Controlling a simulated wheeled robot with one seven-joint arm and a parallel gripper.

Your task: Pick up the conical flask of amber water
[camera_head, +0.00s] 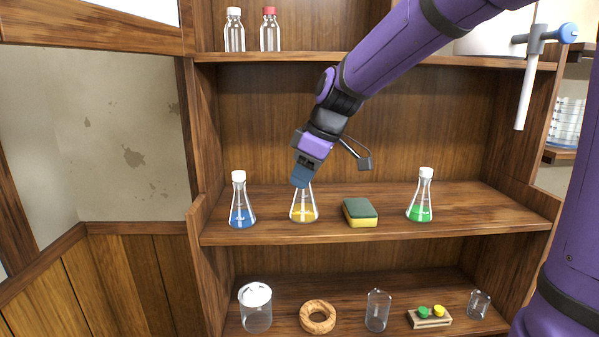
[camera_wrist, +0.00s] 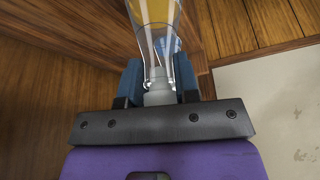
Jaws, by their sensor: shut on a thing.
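The conical flask of amber water (camera_head: 303,212) stands upright on the middle shelf, between the blue flask and the sponge. My gripper (camera_head: 301,181) comes down on it from above and is shut on its neck. The flask's stopper and upper neck are hidden behind the fingers in the head view. In the wrist view, the blue fingers of my gripper (camera_wrist: 159,80) lie on both sides of the neck, with the pale stopper between them. The amber water of the flask (camera_wrist: 152,12) shows at the top edge. I cannot tell whether the base touches the shelf.
A blue-water flask (camera_head: 241,212) stands to the left. A green-and-yellow sponge (camera_head: 360,213) lies close on the right, and a green-water flask (camera_head: 421,207) stands further right. The upper shelf (camera_head: 390,61) is above. Glassware and a cork ring (camera_head: 304,320) are on the lower shelf.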

